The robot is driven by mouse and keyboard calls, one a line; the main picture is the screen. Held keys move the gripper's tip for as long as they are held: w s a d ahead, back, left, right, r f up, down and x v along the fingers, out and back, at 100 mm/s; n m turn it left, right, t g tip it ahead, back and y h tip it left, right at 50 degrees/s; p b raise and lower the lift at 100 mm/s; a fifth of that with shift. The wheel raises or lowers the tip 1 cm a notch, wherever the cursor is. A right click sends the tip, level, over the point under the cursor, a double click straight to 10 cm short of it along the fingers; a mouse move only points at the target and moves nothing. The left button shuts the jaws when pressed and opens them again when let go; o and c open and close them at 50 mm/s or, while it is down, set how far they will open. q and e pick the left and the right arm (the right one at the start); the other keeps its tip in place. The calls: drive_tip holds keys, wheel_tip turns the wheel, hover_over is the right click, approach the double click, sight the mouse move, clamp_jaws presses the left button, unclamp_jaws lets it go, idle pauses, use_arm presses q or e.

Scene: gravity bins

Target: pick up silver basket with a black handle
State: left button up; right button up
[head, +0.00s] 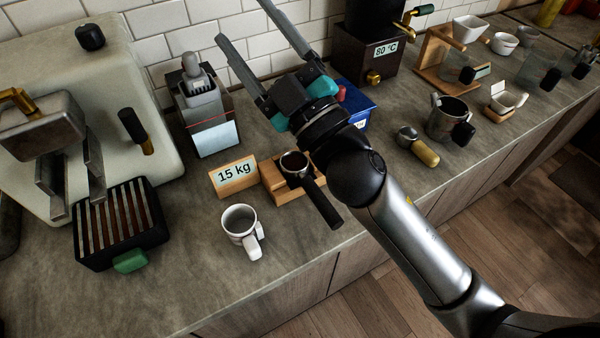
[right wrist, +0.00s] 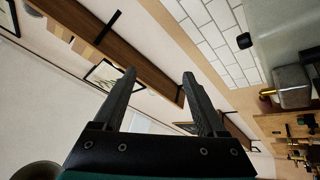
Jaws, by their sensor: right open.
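A silver basket (head: 294,162) with a long black handle rests on a wooden stand in the middle of the counter, its handle pointing to the front right. Its rim is visible and the inside looks dark. My right gripper (head: 246,24) is open and empty, raised above and behind the basket, with its fingers pointing to the back wall. In the right wrist view the right gripper (right wrist: 159,78) has both fingers apart, facing the upper wall and shelves. The basket does not show there. My left gripper is not in view.
A "15 kg" sign (head: 233,175) and a white mug (head: 242,231) stand left of the basket. A coffee machine (head: 158,90) is at the left, a grinder (head: 205,110) behind. A steel pitcher (head: 447,119) with a black part and a wooden-handled tool (head: 417,146) lie right.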

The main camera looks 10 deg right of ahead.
drive_tip(key=s+a+r+n+g+y, duration=0.2)
drive_tip(key=s+a+n+g+y, duration=0.65)
drive_tip(key=n+g, duration=0.75)
drive_tip(key=n+g+h, duration=0.4)
drive_tip(key=n+h, duration=0.4)
drive_tip(key=h, duration=1.3)
hover_over(321, 197)
wheel_tip(321, 197, down, 30)
drive_tip(key=shift+w+r, duration=0.1)
drive_tip(key=shift+f+p, duration=0.4)
drive_tip(key=shift+f, duration=2.45)
clamp_jaws()
